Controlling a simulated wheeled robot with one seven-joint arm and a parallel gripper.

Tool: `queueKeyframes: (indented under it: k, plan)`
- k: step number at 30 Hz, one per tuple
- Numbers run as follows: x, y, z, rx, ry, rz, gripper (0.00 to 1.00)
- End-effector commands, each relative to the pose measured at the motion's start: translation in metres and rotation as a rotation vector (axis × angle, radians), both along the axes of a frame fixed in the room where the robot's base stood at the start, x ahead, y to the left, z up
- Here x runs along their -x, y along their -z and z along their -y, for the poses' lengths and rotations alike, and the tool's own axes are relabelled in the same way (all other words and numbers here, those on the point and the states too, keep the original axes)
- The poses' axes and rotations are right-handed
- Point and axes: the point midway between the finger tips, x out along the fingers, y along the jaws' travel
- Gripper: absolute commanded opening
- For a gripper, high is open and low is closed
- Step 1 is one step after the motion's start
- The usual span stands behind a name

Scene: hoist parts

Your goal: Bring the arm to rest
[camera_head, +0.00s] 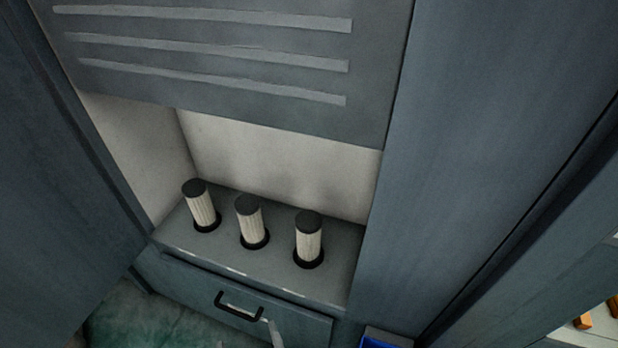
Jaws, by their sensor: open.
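Only a small light grey tip of what looks like my gripper (273,334) shows at the bottom edge of the head view. It is just below and right of the black drawer handle (239,306) and appears to hold nothing. The rest of my gripper and arm is out of the frame. I cannot tell whether the tip touches the drawer front.
Three pale ribbed cylinders with dark caps, left (201,207), middle (250,223) and right (308,240), stand in black rings on a grey ledge (342,262) inside a recess. Blue-grey panels (480,130) flank it. A blue bin (385,340) shows at bottom right.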

Motion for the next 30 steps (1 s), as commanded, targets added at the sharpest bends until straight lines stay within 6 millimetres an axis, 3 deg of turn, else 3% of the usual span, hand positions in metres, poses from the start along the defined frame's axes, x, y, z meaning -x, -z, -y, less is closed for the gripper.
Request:
queueKeyframes:
  k: [5,11,24,30]
  plan:
    - [0.024,-0.005,0.031,-0.033,-0.122,0.023,0.82]
    - [0.055,-0.034,0.095,-0.099,-0.145,0.108,0.82]
    - [0.134,-0.116,0.26,-0.146,0.177,0.236,0.82]
    - [0.173,-0.115,0.301,-0.125,0.323,0.149,0.82]
